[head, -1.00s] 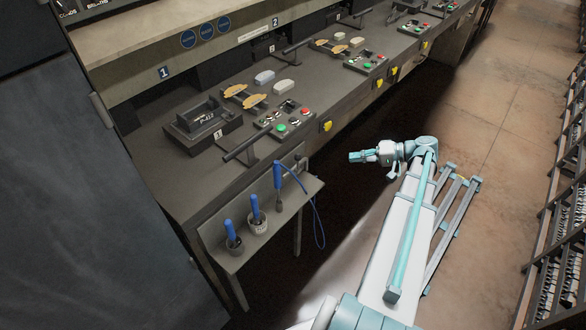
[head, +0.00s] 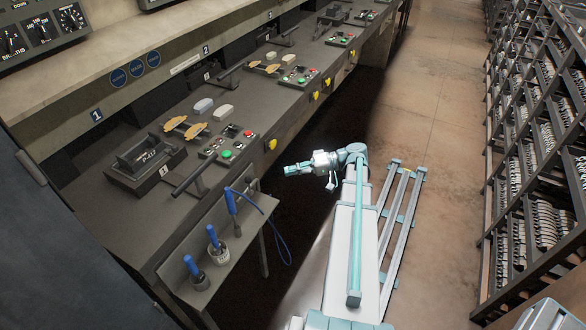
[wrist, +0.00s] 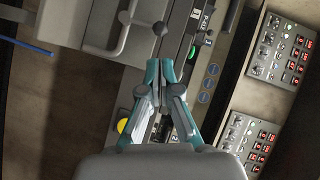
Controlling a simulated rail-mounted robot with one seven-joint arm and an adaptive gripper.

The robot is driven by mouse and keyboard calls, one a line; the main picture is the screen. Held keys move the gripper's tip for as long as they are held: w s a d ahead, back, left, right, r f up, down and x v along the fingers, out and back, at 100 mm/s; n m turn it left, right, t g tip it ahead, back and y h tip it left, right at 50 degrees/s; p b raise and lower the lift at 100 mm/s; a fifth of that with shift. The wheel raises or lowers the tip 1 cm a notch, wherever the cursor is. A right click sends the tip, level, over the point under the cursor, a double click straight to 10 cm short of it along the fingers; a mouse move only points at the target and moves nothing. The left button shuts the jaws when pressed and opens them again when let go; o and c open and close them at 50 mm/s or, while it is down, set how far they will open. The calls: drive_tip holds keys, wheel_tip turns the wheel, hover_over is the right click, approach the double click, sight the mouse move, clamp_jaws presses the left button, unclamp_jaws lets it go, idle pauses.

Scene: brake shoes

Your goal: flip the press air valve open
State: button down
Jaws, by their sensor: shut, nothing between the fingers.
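My gripper (head: 287,170) is shut and empty, in front of the bench in the head view. It also shows in the wrist view (wrist: 160,66), with its fingertips together. A yellow fitting (head: 271,144) is on the bench's front face, a little beyond and left of my gripper. A yellow round part (wrist: 121,125) lies left of the fingers in the wrist view. I cannot tell whether either is the press air valve, or whether a valve is open. The first press station (head: 148,155) with a dark block sits at the near left of the bench.
A side shelf (head: 205,275) holds blue-handled tools, one with a blue hose (head: 283,245) hanging off it. A bar handle (head: 190,180) juts from the bench front. A control box (head: 229,143) sits on top. Racks of brake shoes (head: 540,150) stand at right.

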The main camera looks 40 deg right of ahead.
drive_tip(key=p, duration=0.3)
approach(249, 185)
drive_tip(key=w+a+r, duration=0.2)
drive_tip(key=a, duration=0.1)
drive_tip(key=shift+w+a+f+p, duration=0.15)
drive_tip(key=shift+w+a+f, duration=0.1)
drive_tip(key=shift+w+a, duration=0.15)
drive_tip(key=shift+w+a+f+p, duration=0.15)
drive_tip(key=shift+w+a+f, duration=0.15)
drive_tip(key=shift+a, duration=0.25)
